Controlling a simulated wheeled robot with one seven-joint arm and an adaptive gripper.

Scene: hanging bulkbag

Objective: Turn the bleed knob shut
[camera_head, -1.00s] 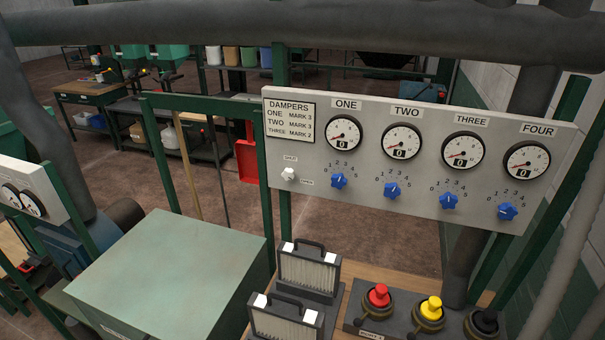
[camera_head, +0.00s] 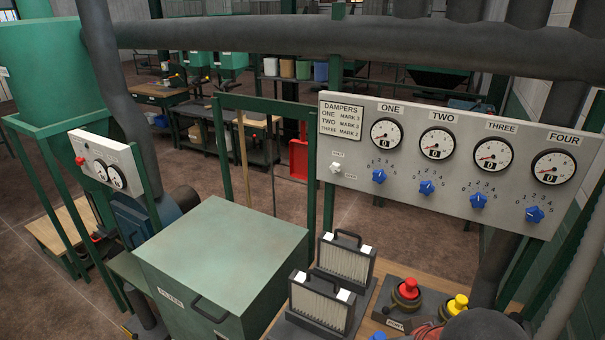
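A small white knob (camera_head: 336,167) sits at the left end of the grey gauge panel (camera_head: 455,196), below the dampers card (camera_head: 341,120). A small label above it appears to read SHUT, and one at its lower right appears to read OPEN. I cannot read the word bleed beside it, and its pointer direction is too small to tell. My gripper is not seen. A dark rounded shape (camera_head: 482,327) at the bottom right edge may be part of my arm.
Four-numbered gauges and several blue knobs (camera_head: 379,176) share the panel. Below stand two filter cartridges (camera_head: 346,261), red (camera_head: 407,289) and yellow (camera_head: 455,306) plungers, and a green filter box (camera_head: 222,262). A thick grey pipe (camera_head: 350,38) crosses above. A small gauge box (camera_head: 108,171) stands left.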

